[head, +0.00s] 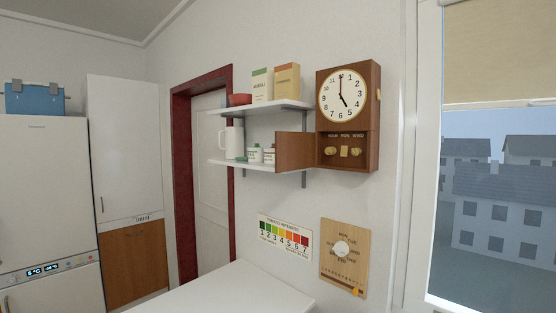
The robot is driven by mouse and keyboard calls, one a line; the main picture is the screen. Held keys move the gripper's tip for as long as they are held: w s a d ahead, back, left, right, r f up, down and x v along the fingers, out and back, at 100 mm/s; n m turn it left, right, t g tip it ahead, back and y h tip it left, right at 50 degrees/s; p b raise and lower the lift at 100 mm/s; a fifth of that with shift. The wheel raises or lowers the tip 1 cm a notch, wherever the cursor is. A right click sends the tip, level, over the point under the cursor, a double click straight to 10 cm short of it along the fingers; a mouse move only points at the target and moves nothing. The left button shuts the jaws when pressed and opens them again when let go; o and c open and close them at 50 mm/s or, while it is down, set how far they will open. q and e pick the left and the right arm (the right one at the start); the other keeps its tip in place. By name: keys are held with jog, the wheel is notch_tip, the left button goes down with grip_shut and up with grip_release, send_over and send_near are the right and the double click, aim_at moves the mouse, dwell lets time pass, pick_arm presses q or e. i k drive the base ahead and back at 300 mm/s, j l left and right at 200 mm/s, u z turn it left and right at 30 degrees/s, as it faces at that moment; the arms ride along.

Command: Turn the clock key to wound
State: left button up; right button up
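A wooden wall clock (345,98) hangs at the upper right, with a round white dial. Its small wooden door (295,152) stands swung open to the left. In the lower compartment are a round brass piece on the left (330,152), a squarish brass piece in the middle (344,152) and another brass piece on the right (356,152). Small labels sit above them, too small to read, so I cannot tell which piece is the key or how it is turned. Neither of my grippers is in view.
Two white shelves hold boxes (262,85), a red bowl (240,99), a white jug (233,139) and small jars. Below the clock hang a colour chart (285,237) and a wooden dial board (344,257). A white tabletop (225,294) below is bare. A window (495,180) is at right.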

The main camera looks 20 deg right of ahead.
aim_at(356, 152)
jog(key=z, duration=1.3)
